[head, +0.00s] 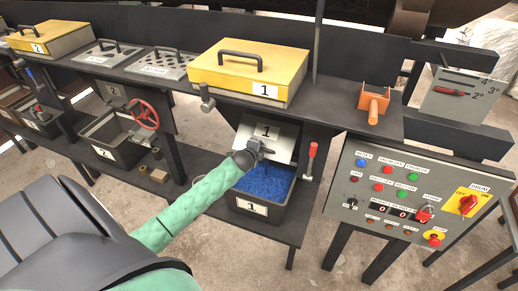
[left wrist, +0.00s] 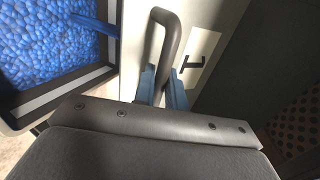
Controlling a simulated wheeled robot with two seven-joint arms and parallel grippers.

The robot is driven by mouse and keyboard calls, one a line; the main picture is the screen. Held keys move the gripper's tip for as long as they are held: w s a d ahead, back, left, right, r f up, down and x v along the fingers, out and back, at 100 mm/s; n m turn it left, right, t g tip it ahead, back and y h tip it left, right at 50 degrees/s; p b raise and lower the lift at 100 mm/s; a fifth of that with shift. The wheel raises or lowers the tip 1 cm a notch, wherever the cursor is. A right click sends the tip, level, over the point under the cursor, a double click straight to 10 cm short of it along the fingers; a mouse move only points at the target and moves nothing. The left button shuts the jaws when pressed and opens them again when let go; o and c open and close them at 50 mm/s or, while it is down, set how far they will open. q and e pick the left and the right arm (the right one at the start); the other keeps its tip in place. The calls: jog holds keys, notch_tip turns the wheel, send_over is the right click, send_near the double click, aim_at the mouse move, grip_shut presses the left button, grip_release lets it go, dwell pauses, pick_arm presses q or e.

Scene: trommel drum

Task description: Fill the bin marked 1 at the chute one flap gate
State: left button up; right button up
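The bin marked 1 (head: 257,208) stands on the low shelf under chute one, with blue pellets (head: 268,182) filling much of it; its near-side depth is hidden. The pale flap gate marked 1 (head: 281,146) hangs tilted above the bin. My left gripper (head: 262,152) is at the gate's front. In the left wrist view, the fingers (left wrist: 162,88) close around the dark curved gate handle (left wrist: 168,45), with the pale plate behind. The blue pellets (left wrist: 45,40) show there too, with a blue streak running down towards them. My right gripper is not in view.
A red-handled lever (head: 311,160) stands right of the bin. The control panel (head: 400,200) is further right. A yellow lidded box marked 1 (head: 245,75) sits above. The bin marked 2 (head: 110,145) and a red handwheel (head: 145,114) are to the left.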

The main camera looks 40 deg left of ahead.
pick_arm(q)
jog(key=shift+o, duration=1.4)
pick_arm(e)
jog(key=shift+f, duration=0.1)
